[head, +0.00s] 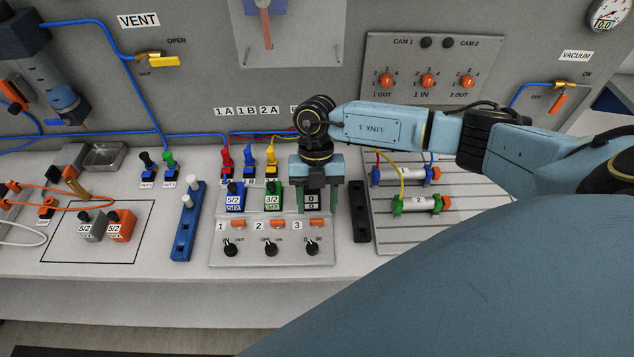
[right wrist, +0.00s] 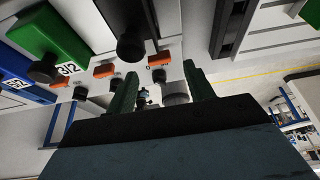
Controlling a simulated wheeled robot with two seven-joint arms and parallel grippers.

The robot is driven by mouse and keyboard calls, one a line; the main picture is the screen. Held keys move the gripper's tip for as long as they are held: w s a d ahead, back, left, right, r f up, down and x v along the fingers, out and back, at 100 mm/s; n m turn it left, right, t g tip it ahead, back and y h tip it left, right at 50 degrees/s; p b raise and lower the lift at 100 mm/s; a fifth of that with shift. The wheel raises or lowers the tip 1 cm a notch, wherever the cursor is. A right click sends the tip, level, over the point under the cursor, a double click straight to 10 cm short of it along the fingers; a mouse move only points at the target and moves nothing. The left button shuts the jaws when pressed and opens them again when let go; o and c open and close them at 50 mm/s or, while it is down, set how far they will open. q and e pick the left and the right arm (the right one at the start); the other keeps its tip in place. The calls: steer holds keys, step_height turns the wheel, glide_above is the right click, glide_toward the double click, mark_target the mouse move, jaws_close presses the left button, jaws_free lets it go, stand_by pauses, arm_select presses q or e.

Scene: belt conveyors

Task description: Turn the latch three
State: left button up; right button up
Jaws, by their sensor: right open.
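The panel numbered 1 to 3 bears three orange latches in a row. The latch by the 3 (head: 313,222) is the rightmost, with a black knob (head: 312,248) below it. In the right wrist view, both dark green fingers of the gripper (right wrist: 162,72) are spread apart, and an orange latch (right wrist: 158,60) shows beyond the gap. I cannot tell whether anything touches. My left gripper is not in view.
A blue valve (head: 235,198) and a green valve (head: 273,196) stand left of my gripper. A black slotted bar (head: 360,211) stands close on the right. Two cylinders lie on the grooved plate (head: 385,233) further right.

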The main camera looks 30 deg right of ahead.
mark_target(317, 220)
steer(key=shift+x, duration=1.75)
steer(key=c, duration=1)
steer(key=n+h+b, duration=0.1)
steer(key=n, duration=0.1)
steer(key=shift+w+a+f+n, duration=0.1)
steer(key=shift+n, duration=0.2)
steer(key=shift+n+g+h+b, duration=0.3)
steer(key=shift+n+h+b, duration=0.1)
steer(key=shift+n, duration=0.6)
steer(key=o, duration=1)
